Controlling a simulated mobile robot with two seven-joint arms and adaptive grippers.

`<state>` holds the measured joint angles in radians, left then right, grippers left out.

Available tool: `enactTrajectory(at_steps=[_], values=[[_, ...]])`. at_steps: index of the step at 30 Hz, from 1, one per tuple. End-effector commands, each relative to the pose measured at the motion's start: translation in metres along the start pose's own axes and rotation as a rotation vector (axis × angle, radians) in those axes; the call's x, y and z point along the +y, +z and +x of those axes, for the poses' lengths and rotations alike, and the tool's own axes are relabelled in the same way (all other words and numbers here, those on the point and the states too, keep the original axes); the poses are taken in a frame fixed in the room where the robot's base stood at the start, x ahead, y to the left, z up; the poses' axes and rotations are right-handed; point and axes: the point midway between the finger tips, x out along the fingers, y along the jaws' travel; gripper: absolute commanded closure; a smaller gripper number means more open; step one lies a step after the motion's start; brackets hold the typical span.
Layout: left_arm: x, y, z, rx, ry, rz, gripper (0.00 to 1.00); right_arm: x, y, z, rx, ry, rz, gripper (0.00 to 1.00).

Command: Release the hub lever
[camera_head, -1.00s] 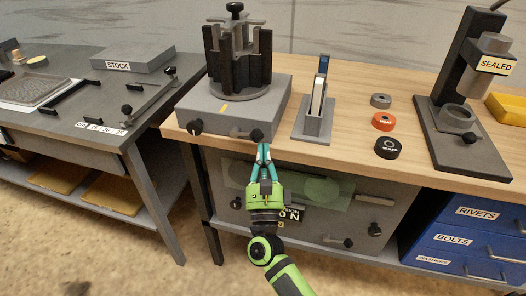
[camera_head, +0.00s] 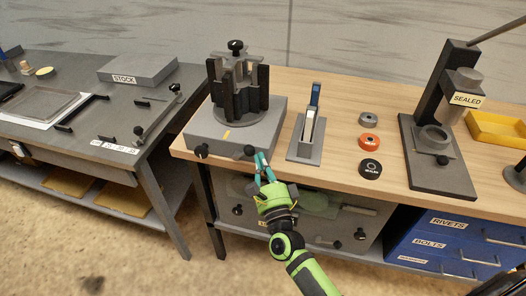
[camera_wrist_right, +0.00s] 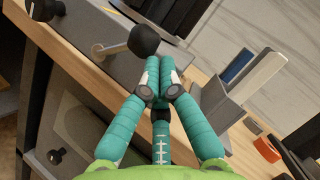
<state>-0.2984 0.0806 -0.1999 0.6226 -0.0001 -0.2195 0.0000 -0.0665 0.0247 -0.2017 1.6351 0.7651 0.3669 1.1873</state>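The hub fixture is a grey block (camera_head: 215,135) with a dark clamp tower (camera_head: 238,85) on top, at the left end of the wooden bench. Two black knobs show on its front, a left one (camera_head: 201,151) and a right one (camera_head: 249,151). In the wrist view a large black knob (camera_wrist_right: 145,39) on a short light lever shaft (camera_wrist_right: 112,47) stands out from the block. My right gripper (camera_head: 261,156) is right beside the right knob. Its teal fingertips (camera_wrist_right: 160,62) are together beside the knob, with nothing seen between them. My left gripper is not in view.
A holder (camera_head: 305,145) with blue and white upright pieces stands right of the block. Grey, orange (camera_head: 368,141) and black rings lie further right, before a press (camera_head: 437,180) marked SEALED. Blue drawers (camera_head: 440,235) are below. A grey table (camera_head: 75,95) stands left.

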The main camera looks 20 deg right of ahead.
Motion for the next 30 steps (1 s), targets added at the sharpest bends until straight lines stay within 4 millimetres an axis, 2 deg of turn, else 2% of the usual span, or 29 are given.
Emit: enactTrajectory(at_steps=[1,6,9,30], values=[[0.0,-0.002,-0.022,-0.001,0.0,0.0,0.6,-0.013,0.007,0.005,0.002,0.025,-0.036,1.0],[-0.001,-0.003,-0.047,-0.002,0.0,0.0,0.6,-0.018,0.016,0.01,0.003,0.115,-0.167,1.0],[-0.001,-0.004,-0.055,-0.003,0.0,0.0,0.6,-0.019,0.02,0.013,-0.001,0.113,-0.167,1.0],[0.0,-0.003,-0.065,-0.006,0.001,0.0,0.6,-0.023,0.045,0.03,0.0,0.109,-0.162,1.0]])
